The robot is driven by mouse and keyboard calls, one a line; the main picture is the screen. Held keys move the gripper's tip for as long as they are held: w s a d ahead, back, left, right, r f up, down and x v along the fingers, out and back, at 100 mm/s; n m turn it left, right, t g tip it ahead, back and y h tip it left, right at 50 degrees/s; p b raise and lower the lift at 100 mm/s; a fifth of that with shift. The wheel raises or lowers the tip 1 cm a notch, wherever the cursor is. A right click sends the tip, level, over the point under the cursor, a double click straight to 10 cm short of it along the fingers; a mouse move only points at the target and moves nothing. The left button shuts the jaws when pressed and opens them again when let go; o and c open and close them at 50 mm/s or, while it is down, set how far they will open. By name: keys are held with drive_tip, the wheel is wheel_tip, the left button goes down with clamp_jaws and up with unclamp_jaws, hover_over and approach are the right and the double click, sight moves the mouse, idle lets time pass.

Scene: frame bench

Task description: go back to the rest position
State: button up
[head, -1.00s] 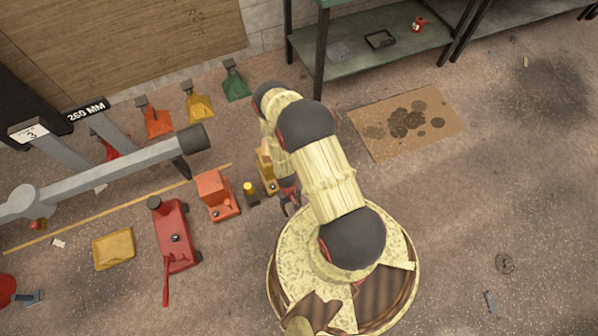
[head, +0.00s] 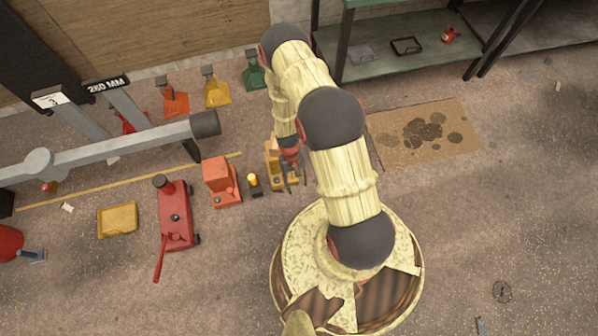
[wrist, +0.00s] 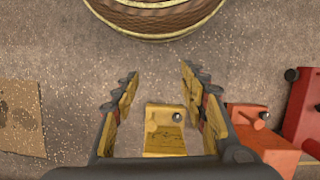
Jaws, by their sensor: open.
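My gripper (head: 291,176) hangs from the end of my cream and black arm, to the left of my round base. In the wrist view my gripper (wrist: 158,82) is open, with its two toothed fingers wide apart and only bare floor between the tips. A yellow piece with a round knob (wrist: 165,128) shows on the floor beyond the lower part of the fingers, apart from them. In the head view this yellow piece (head: 274,172) is partly hidden by my gripper.
A grey beam (head: 120,147) reaches in from the left. A green shelf (head: 395,65) stands behind. The floor at right is largely clear.

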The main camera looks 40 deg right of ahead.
drive_tip(key=shift+w+d+r, duration=0.1)
drive_tip(key=shift+r, duration=0.45)
drive_tip(key=s+a+r+g, duration=0.2)
drive_tip(key=s, duration=0.4)
drive_tip(key=w+a+r+n+t+p, duration=0.1)
drive_tip(key=w+r, duration=0.1)
drive_tip(key=r, duration=1.5)
drive_tip(key=w+r+t, duration=0.1)
drive_tip(key=w+r, duration=0.1)
drive_tip(key=r, duration=1.5)
drive_tip(key=s+a+r+t, duration=0.2)
drive_tip(key=r+t, duration=0.1)
drive_tip(key=r, duration=0.7)
drive_tip(key=s+a+r+n+t+p, duration=0.1)
drive_tip(key=a+r+t, duration=0.1)
drive_tip(key=r, duration=0.9)
drive_tip(key=s+a+r+n+t+p, duration=0.1)
drive_tip(key=s+a+r+t, duration=0.1)
drive_tip(key=r, duration=0.8)
drive_tip(key=shift+s+a+r+t+h, duration=0.15)
drive_tip(key=shift+s+r+t+h, duration=0.2)
drive_tip(key=shift+t, duration=0.55)
